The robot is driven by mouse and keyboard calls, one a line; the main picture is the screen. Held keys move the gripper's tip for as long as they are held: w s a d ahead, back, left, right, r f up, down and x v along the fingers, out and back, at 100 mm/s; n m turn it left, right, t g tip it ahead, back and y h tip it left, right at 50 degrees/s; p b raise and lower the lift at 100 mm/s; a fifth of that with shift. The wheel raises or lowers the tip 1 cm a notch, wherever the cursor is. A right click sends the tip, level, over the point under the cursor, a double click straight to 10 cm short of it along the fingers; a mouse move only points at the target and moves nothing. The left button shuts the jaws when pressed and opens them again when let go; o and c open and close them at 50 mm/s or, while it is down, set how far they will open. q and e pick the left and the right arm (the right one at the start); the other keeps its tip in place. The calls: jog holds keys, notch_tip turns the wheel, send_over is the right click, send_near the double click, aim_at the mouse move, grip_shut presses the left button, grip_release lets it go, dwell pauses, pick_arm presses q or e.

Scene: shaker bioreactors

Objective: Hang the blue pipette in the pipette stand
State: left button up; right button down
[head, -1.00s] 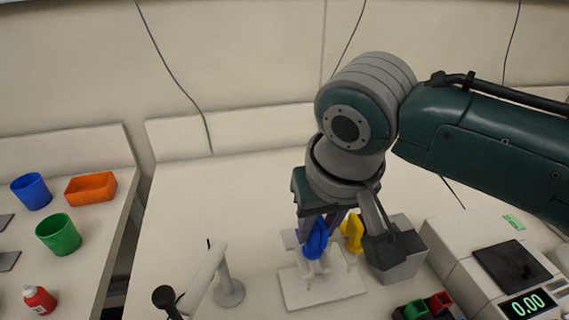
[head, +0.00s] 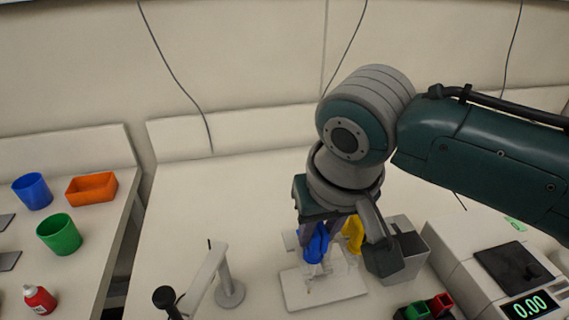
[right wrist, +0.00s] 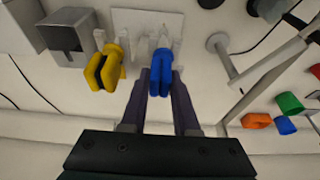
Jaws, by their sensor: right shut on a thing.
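My right gripper (head: 314,232) is shut on the blue pipette (head: 315,246) and points down over the pipette stand. The right wrist view shows the blue pipette (right wrist: 160,72) between the two fingers (right wrist: 158,84). The white pipette stand (head: 298,291) has a flat base; its base also shows in the right wrist view (right wrist: 174,22). The pipette is upright or nearly so at the stand; I cannot tell whether it touches the holder. A yellow pipette (head: 353,232) hangs at the stand just to the right. My left gripper is not in view.
A grey box (head: 408,262) stands close right of the stand. A balance (head: 490,270) and a rack with green and red pieces (head: 425,307) are further right. A white post with an arm (head: 228,285) stands left. The table behind it is clear.

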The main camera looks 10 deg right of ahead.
jog(key=c, duration=0.6)
grip_release()
notch_tip(320, 180, up, 7)
jog(key=p, duration=0.8)
